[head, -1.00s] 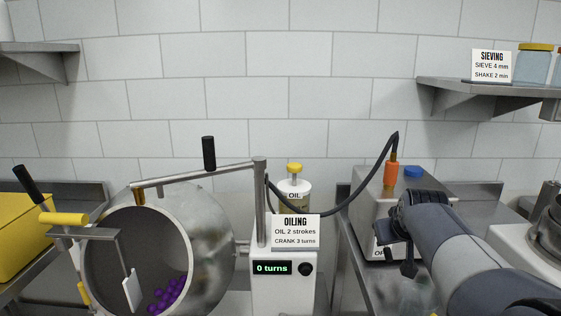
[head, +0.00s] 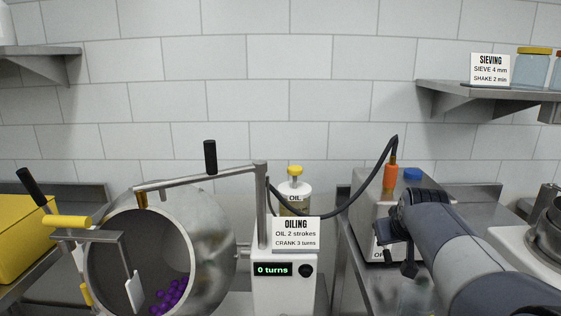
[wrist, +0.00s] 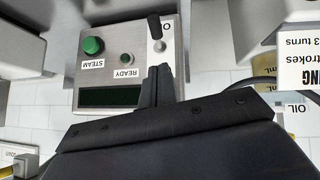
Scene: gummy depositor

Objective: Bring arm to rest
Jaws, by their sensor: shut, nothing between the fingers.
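My arm (head: 455,250) reaches in from the lower right in the head view, its end beside a steel box (head: 372,195). In the wrist view my gripper (wrist: 158,72) shows as two dark fingers close together, with nothing between them. Behind the fingers is the box's front panel (wrist: 108,62). It has a green button (wrist: 93,45) near a STEAM label, a small lamp by a READY label, a dark display (wrist: 110,97) and a black-tipped lever (wrist: 155,28). I cannot tell the gap between fingers and panel.
A steel drum (head: 212,230) with purple gummies (head: 170,294) stands at the left. Its crank arm has a black handle (head: 210,157). The counter reads 0 turns (head: 272,269). An oil bottle (head: 294,192) stands behind the OILING sign (head: 296,233). A cable (head: 345,205) arches to the box.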

